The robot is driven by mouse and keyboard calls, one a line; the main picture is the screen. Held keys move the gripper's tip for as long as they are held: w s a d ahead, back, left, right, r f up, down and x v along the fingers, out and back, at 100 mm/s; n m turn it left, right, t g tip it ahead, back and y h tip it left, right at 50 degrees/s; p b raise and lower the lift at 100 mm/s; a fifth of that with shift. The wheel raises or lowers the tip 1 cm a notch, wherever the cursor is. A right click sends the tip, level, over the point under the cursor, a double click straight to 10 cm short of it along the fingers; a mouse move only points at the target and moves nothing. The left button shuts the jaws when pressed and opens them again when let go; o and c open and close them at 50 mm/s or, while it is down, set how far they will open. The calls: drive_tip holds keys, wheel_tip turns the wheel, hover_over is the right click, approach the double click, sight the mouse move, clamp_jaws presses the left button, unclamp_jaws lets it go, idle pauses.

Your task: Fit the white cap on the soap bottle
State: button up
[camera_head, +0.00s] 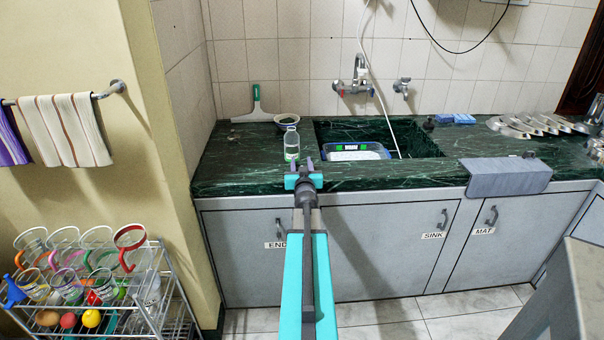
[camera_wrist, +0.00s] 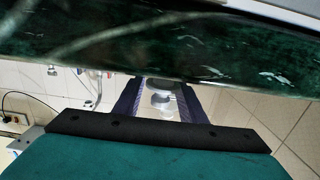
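The clear soap bottle (camera_head: 291,144) with a green-and-white label stands upright on the dark green counter, left of the sink. Its top looks pale, but I cannot tell whether a white cap is on it. I cannot pick out a separate white cap. My gripper (camera_head: 303,166) is at the counter's front edge, in front of the bottle and slightly right of it. In the wrist view my gripper (camera_wrist: 161,100) has its two dark fingers apart, with pale, clear round shapes showing between them. I cannot tell whether these are between the fingers or beyond them.
The sink (camera_head: 418,140) holds a blue-rimmed tub (camera_head: 345,156). A bowl (camera_head: 287,119) stands behind the bottle, and a squeegee (camera_head: 257,100) leans at the wall. A grey mat (camera_head: 507,177) hangs over the front edge at right. A rack of cups (camera_head: 145,300) stands at lower left.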

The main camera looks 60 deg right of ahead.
clamp_jaws()
drive_tip(key=shift+r, duration=0.15)
drive_tip(key=shift+r+p, duration=0.35)
drive_tip(key=shift+r, duration=0.2)
drive_tip(key=r, duration=0.1)
drive_tip(key=p, duration=0.1)
drive_tip(key=r, duration=0.1)
drive_tip(key=shift+s+a+r+p, duration=0.1)
drive_tip(key=shift+s+r+p, duration=0.15)
drive_tip(key=shift+r+p, duration=0.1)
drive_tip(key=s+a+p, duration=0.3)
drive_tip(key=s+p, duration=0.1)
drive_tip(key=s, duration=1.1)
drive_tip(key=shift+r, duration=0.45)
drive_tip(key=shift+a, duration=0.1)
